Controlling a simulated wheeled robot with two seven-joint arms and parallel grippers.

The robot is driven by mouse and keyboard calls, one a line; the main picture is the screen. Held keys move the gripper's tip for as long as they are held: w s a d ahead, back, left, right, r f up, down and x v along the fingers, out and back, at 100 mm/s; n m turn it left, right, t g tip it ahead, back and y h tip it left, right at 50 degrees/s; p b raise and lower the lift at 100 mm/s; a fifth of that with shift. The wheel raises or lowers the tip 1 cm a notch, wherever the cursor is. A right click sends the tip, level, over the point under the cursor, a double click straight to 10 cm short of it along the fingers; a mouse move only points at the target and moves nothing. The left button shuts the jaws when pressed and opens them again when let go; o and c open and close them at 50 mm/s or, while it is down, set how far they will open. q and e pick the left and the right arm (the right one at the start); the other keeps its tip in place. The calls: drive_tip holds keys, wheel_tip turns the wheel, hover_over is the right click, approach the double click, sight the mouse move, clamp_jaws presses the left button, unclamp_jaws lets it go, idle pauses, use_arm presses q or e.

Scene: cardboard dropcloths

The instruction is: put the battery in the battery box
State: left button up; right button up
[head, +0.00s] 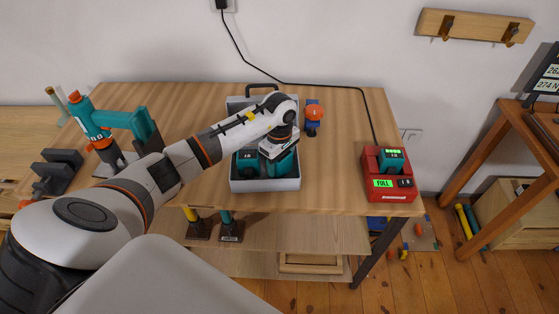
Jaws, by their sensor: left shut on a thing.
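The battery box (266,185) is a grey open tray on the wooden workbench, with a dark handle at its back. A teal and black battery (247,162) sits in its left part. My left gripper (279,150) points down over the box's right part and is shut on another teal battery (283,166). That battery is within the box outline, slightly tilted; I cannot tell if it touches the bottom. The gripper and arm hide part of both batteries and the box. My right gripper is not in view.
A red charger (391,189) with a green FULL display and a teal battery (391,160) stands right, its cable running to the wall. A teal drill (96,128) and dark vise (56,170) stand left. Bench between box and charger is clear.

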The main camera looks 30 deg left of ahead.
use_arm(q)
drive_tip(key=o, duration=1.1)
drive_tip(key=shift+f, duration=0.1)
drive_tip(key=shift+r, duration=0.3)
wheel_tip(320, 180, up, 12)
drive_tip(key=shift+f+b, duration=0.15)
drive_tip(key=shift+b, duration=0.95)
